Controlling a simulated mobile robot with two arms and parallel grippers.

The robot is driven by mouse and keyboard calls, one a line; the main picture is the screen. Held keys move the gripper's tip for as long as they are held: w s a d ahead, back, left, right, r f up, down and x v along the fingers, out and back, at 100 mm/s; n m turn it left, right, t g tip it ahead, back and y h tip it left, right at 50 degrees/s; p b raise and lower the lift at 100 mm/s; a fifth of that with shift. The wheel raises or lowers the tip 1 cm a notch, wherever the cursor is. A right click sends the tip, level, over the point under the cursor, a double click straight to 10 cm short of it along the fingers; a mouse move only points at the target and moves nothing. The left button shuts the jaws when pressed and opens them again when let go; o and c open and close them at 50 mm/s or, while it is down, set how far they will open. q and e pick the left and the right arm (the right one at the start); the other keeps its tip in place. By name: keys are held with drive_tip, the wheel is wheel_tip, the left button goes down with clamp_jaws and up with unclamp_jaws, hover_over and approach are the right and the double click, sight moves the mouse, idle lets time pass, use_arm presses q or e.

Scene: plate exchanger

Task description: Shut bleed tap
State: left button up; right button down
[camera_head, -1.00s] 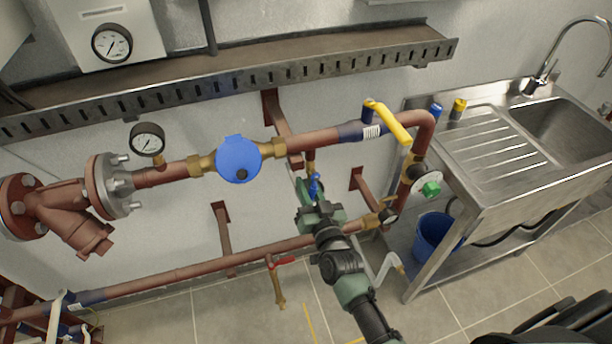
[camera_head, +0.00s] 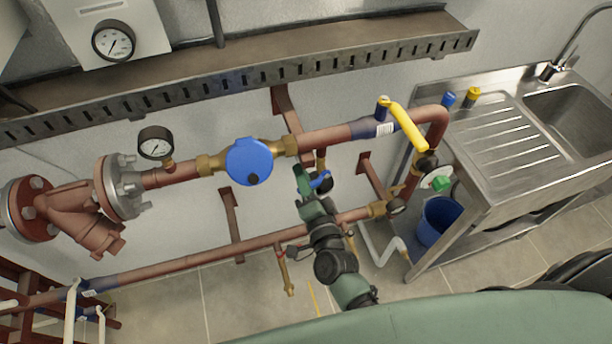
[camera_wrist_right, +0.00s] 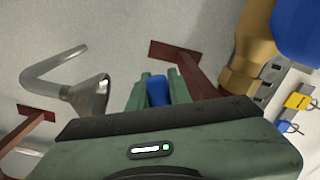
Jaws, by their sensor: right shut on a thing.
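The tap's small blue lever (camera_head: 320,181) is below the main pipe, right of the blue round meter (camera_head: 249,162). My right gripper (camera_head: 308,180) reaches up to it from below and is shut on it. In the right wrist view the blue lever (camera_wrist_right: 158,90) shows between the two green fingers of the right gripper (camera_wrist_right: 159,82). The tap's body is mostly hidden behind the gripper. My left gripper is not in view.
A yellow lever (camera_head: 408,126) sits on the upper pipe at right. A lower copper pipe (camera_head: 200,258) runs behind my right arm, with a brass drain tap (camera_head: 286,272) hanging from it. The sink unit (camera_head: 500,150) and a blue bucket (camera_head: 437,218) stand at right.

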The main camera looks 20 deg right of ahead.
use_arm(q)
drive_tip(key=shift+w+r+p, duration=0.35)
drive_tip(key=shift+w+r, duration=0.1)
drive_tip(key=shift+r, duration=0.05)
use_arm(e)
drive_tip(key=shift+a+r+m, duration=0.15)
drive_tip(key=shift+r+m, duration=0.4)
drive_tip(key=shift+m, duration=0.6)
drive_tip(key=shift+a+r+m, duration=0.1)
drive_tip(key=shift+r+m, duration=0.45)
drive_tip(key=shift+m, duration=0.6)
drive_tip(key=c, duration=1.3)
unclamp_jaws()
drive_tip(key=shift+r, duration=0.15)
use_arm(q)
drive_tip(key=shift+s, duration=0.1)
use_arm(e)
drive_tip(key=shift+w+r, duration=0.1)
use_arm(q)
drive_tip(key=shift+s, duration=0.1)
